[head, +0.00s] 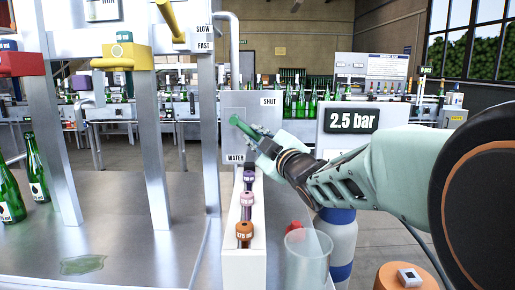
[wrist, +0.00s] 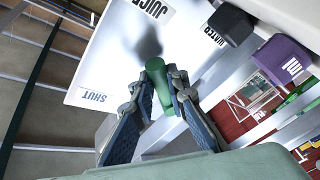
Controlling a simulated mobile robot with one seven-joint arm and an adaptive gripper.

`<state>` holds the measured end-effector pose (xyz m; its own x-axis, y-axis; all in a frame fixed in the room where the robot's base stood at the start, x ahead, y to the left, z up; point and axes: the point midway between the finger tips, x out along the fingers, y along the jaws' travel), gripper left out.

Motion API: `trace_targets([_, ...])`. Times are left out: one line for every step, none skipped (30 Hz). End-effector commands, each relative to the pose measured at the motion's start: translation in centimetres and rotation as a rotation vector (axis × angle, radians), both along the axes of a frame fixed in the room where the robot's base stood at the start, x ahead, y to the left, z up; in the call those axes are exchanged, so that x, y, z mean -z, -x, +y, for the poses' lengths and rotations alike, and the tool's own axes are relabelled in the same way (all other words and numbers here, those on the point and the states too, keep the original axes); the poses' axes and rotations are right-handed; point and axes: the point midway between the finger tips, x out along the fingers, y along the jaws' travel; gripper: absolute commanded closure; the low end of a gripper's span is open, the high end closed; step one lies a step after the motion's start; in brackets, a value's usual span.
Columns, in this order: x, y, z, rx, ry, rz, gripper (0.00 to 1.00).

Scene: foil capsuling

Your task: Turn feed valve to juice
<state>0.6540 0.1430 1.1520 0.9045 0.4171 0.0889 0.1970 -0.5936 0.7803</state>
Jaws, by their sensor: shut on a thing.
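The feed valve's green handle (head: 242,125) is in front of a pale label plate (head: 233,110) in the head view. My gripper (head: 262,142) reaches it from the right and is shut on it. In the wrist view the green handle (wrist: 157,75) sits between the two fingers of my gripper (wrist: 155,98). The plate carries a SHUT label (wrist: 92,96), a JUICE label (wrist: 154,8) and a WATER label (wrist: 206,36), the last partly covered by a dark block. I cannot tell which label the handle points to.
A white rack with purple, pink and orange capsule heads (head: 244,232) stands below the valve. A clear cup (head: 307,258) and a white-blue bottle (head: 338,245) are under my arm. A 2.5 bar display (head: 351,118) is behind it. Green bottles (head: 36,168) stand at left.

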Motion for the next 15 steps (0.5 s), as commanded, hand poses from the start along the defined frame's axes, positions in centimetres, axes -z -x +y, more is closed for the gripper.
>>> trace_targets([0.71, 0.02, 0.15, -0.001, -0.024, -0.001, 1.00])
trace_targets([0.74, 0.02, 0.20, -0.001, -0.037, -0.001, 1.00])
trace_targets([0.78, 0.01, 0.24, 0.000, -0.054, -0.001, 1.00])
trace_targets([0.80, 0.02, 0.29, -0.001, -0.066, 0.000, 1.00])
trace_targets([0.82, 0.02, 0.33, -0.001, -0.077, -0.001, 1.00])
trace_targets([0.82, 0.02, 0.38, -0.001, -0.087, 0.000, 1.00])
trace_targets([0.82, 0.02, 0.40, 0.000, -0.096, 0.000, 1.00])
trace_targets([0.81, 0.02, 0.43, 0.000, -0.104, -0.001, 1.00])
trace_targets([0.79, 0.02, 0.47, 0.000, -0.113, 0.000, 1.00])
trace_targets([0.77, 0.02, 0.49, 0.000, -0.117, 0.000, 1.00])
trace_targets([0.77, 0.02, 0.52, 0.000, -0.123, 0.000, 1.00])
trace_targets([0.73, 0.02, 0.54, 0.000, -0.127, 0.000, 1.00])
trace_targets([0.72, 0.02, 0.56, 0.000, -0.130, 0.000, 1.00])
trace_targets([0.70, 0.02, 0.57, 0.000, -0.133, 0.000, 1.00])
trace_targets([0.67, 0.01, 0.58, 0.000, -0.134, 0.001, 1.00])
